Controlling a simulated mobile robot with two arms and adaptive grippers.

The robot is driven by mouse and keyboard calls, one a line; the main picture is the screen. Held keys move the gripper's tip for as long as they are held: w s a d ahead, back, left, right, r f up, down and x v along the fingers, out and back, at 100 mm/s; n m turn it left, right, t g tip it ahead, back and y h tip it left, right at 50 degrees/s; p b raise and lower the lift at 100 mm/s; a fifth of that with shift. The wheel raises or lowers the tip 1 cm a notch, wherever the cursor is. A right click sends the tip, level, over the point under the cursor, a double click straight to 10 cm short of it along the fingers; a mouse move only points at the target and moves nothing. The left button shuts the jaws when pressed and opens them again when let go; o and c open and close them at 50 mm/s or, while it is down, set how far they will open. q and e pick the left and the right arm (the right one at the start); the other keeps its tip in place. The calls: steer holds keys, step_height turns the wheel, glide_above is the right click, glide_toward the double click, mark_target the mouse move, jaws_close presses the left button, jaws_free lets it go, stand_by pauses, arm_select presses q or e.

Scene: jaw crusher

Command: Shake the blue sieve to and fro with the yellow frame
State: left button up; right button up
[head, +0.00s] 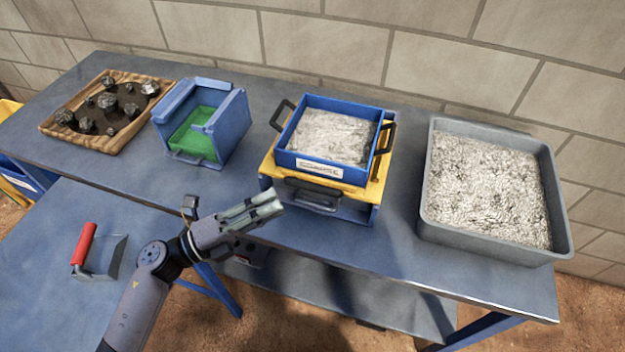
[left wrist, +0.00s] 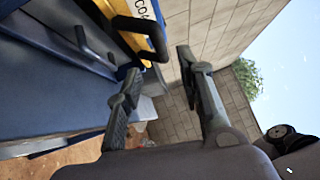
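The blue sieve (head: 285,157), full of pale crushed material and with a label on its front, sits on the yellow frame (head: 377,190). Dark handles stick out at its left and right sides. The yellow frame has a dark front handle (left wrist: 157,40) and rests on a blue base (head: 355,212) with a grey handle. My left gripper (head: 275,205) is in front of the frame, a little left of its front handle. In the left wrist view its fingers (left wrist: 158,63) are apart with nothing between them, and the front handle lies just beyond the tips. My right gripper is out of view.
A grey tray (head: 432,205) of pale material stands at the right. A blue box (head: 238,122) with a green inside and a wooden tray (head: 60,130) of dark rocks stand left. A red-handled scoop (head: 84,245) lies on the lower table. A brick wall is behind.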

mark_target(313, 190)
arm_select(q)
steer(key=p+x, duration=0.2)
steer(key=x, duration=0.7)
steer(key=shift+w+d, duration=0.2)
steer(key=shift+d, duration=0.1)
steer(key=shift+c, duration=0.2)
jaws_close()
